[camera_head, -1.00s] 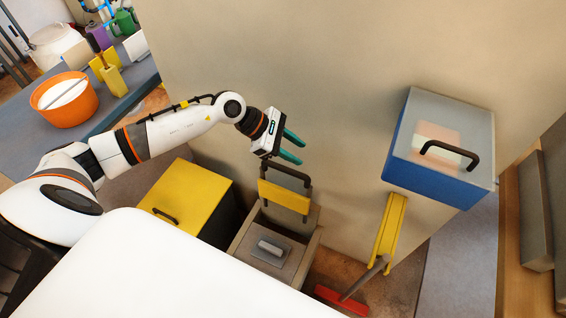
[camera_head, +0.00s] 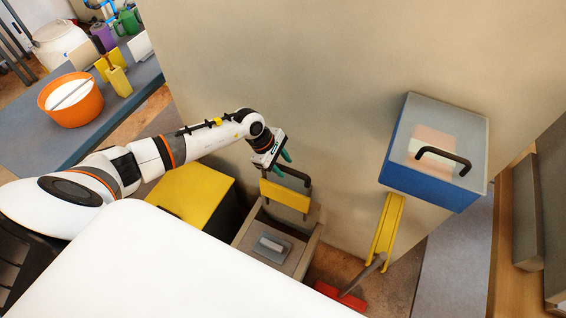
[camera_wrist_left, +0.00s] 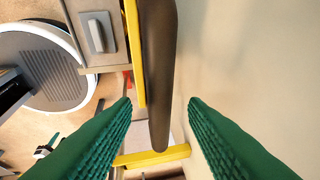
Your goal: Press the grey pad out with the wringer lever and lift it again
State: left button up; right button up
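The wringer lever has a dark handle bar (camera_head: 296,174) above a yellow plate (camera_head: 285,195), standing at the back of a beige open box. The grey pad (camera_head: 272,246) with its light grip lies flat in that box, below the lever. It also shows at the top of the left wrist view (camera_wrist_left: 98,32). My left gripper (camera_head: 284,162) is at the lever's handle with its green fingers open. In the left wrist view the dark handle (camera_wrist_left: 158,75) runs lengthwise between the open fingers (camera_wrist_left: 160,108); I cannot tell whether they touch it. My right gripper is out of view.
A plain beige wall (camera_head: 330,90) rises close behind the lever. A yellow box (camera_head: 195,192) stands left of the wringer. On the right are a blue lidded box (camera_head: 430,185), a yellow channel piece (camera_head: 387,228) and a red-headed tool (camera_head: 336,297). An orange bucket (camera_head: 78,108) stands on the left table.

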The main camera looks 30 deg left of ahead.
pick_arm(q)
jog(key=shift+d+f, duration=0.15)
jog(key=shift+f, duration=0.3)
jog(key=shift+c, duration=0.2)
grip_shut()
jog(key=shift+w, duration=0.1)
